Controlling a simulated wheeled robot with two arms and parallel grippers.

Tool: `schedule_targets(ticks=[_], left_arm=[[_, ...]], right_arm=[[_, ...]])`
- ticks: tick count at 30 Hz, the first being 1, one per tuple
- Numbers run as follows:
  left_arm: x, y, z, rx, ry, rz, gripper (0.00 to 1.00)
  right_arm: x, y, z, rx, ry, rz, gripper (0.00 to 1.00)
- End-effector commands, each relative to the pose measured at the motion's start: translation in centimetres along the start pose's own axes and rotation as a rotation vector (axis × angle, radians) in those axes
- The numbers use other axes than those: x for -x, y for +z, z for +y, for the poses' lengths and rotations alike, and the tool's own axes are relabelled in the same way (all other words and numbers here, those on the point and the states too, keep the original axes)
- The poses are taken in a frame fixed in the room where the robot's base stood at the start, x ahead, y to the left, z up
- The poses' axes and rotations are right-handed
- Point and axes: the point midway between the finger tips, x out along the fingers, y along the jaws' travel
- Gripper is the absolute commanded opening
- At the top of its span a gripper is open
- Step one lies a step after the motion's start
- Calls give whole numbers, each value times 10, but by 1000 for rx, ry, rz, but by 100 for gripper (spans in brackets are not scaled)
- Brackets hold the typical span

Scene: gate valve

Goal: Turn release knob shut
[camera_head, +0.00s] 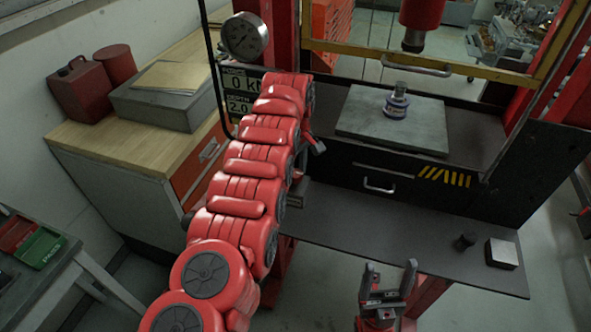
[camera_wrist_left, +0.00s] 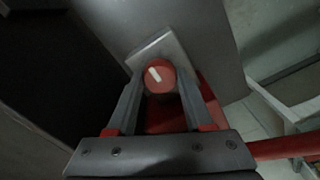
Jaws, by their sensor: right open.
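The release knob (camera_wrist_left: 160,76) is a round red knob with a white mark, on a light square plate (camera_wrist_left: 153,52) in the left wrist view. My left gripper (camera_wrist_left: 159,82) has one finger on each side of the knob, very close to its edges. I cannot tell whether the fingers touch it. In the head view my red left arm hides the knob and most of the left gripper. My right gripper (camera_head: 389,272) is open and empty at the bottom of the head view, in front of the press's dark shelf (camera_head: 400,235).
A press bed with a grey plate (camera_head: 405,128) carries a small metal-topped part (camera_head: 396,101) beneath a red ram (camera_head: 421,18). A gauge (camera_head: 243,37) and a display (camera_head: 240,95) stand beside it. A small block (camera_head: 502,253) sits on the shelf's right. A wooden-topped cabinet (camera_head: 125,150) is left.

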Motion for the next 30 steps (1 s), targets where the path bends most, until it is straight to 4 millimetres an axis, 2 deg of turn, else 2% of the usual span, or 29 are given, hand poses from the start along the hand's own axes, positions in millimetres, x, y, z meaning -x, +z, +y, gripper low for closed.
schedule_targets(ticks=[1, 8, 14, 20, 30], left_arm=[[0, 0, 0, 0, 1, 0, 40], [0, 0, 0, 0, 1, 0, 0], [-1, 0, 0, -10, 1, 0, 0], [-4, 0, 1, -72, 2, 1, 0], [-3, -1, 1, -335, 2, 3, 0]], right_arm=[[0, 0, 0, 0, 0, 0, 74], [0, 0, 0, 0, 0, 0, 74], [3, 0, 0, 0, 0, 0, 74], [16, 3, -1, 0, 0, 0, 74], [48, 8, -2, 0, 0, 0, 74]])
